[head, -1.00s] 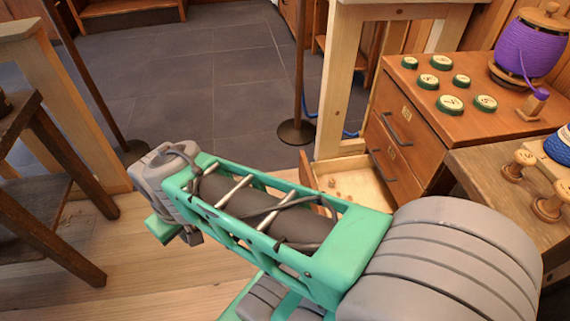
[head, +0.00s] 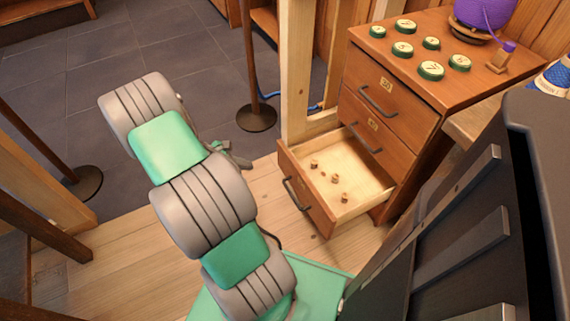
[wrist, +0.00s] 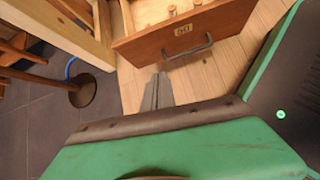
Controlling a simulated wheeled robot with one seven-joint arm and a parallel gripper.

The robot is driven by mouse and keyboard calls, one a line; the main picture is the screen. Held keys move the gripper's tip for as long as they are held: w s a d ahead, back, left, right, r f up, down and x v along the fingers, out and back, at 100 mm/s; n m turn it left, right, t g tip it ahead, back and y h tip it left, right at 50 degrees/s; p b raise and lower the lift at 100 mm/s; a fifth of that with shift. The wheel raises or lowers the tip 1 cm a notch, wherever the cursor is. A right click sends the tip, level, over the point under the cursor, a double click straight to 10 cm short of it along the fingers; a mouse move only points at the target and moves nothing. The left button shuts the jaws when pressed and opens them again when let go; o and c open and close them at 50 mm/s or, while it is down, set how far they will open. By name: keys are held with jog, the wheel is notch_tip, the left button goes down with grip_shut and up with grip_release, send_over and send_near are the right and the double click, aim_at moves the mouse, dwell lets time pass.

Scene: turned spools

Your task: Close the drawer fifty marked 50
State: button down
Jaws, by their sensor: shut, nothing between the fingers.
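The drawer marked 50 (wrist: 228,22) shows in the wrist view with its number plate and dark bar handle (wrist: 188,48). In the head view the bottom drawer (head: 306,192) of the wooden cabinet is pulled well out, with several small wooden pieces inside. My gripper (wrist: 157,78) is shut and empty. In the wrist view its fingertips point toward the drawer front, just left of the handle and seemingly apart from it. In the head view the gripper is mostly hidden behind my arm.
The cabinet's two upper drawers (head: 385,104) are shut. Green-rimmed discs (head: 431,71) and a purple spool (head: 484,14) stand on top. A post with a round dark base (head: 256,118) and a pale wooden leg (head: 296,75) stand left of the drawer. Plank floor before it is clear.

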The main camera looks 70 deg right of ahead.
jog(key=s+d+f+n+g, duration=0.1)
jog(key=s+d+f, duration=0.1)
jog(key=s, duration=0.1)
jog(key=b, duration=0.4)
send_near(293, 166)
jog(key=x, duration=0.5)
jog(key=shift+s+f, duration=0.1)
jog(key=shift+f, duration=0.35)
jog(key=shift+s+d+r, duration=0.1)
jog(key=shift+s+d, duration=0.05)
jog(key=shift+d, duration=0.05)
